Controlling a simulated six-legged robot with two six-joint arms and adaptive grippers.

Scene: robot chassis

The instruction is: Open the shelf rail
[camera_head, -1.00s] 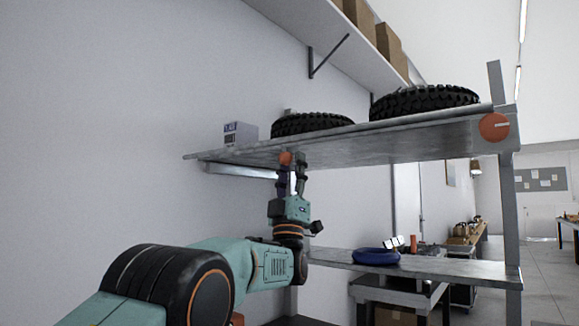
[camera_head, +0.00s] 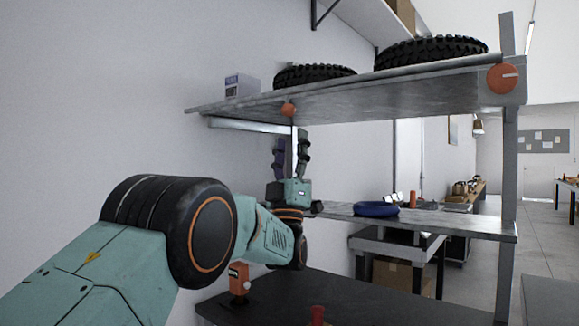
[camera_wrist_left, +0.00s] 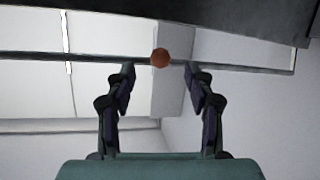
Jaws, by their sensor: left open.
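The upper shelf (camera_head: 400,100) is a grey metal plate on posts. A round orange knob (camera_head: 288,109) sits at its near left edge, and a larger orange knob (camera_head: 502,78) sits at the right post. My left gripper (camera_head: 290,138) points up below the left knob. Its two dark fingers are apart with nothing between them. In the left wrist view, the orange knob (camera_wrist_left: 160,57) is centred just beyond the open fingertips (camera_wrist_left: 160,70). A pale rail (camera_head: 245,125) runs under the shelf's left end. My right gripper is not in view.
Two black tyres (camera_head: 430,50) (camera_head: 315,75) and a small box (camera_head: 241,86) stand on the upper shelf. A lower shelf (camera_head: 450,228) holds a blue ring (camera_head: 376,209). A dark worktop (camera_head: 340,300) with an orange-topped item (camera_head: 238,278) lies below.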

